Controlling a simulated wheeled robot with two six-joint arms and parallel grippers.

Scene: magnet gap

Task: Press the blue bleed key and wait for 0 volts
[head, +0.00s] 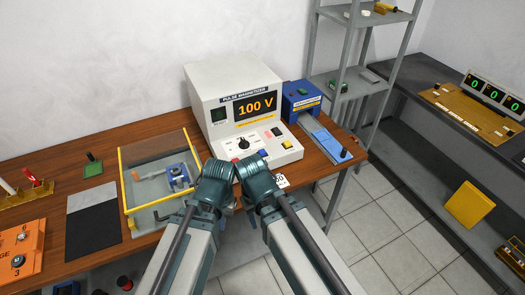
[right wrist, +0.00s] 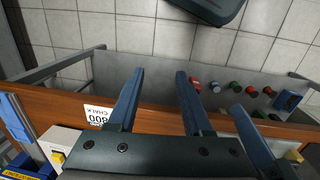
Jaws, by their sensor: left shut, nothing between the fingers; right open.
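The blue bleed key (head: 263,153) is on the front ledge of the white pulse magnetizer (head: 215,85). It shows just above my wrists in the head view. The orange display (head: 256,105) reads 100 V. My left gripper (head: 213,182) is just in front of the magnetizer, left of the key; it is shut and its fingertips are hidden. My right gripper's wrist is beside it (head: 258,177). In the right wrist view my right gripper (right wrist: 159,72) is open and empty over the table's front edge.
A yellow-edged clear guard (head: 122,190) stands left of my grippers. A blue unit (head: 301,97) stands right of the magnetizer. Tiled floor lies beyond the table edge.

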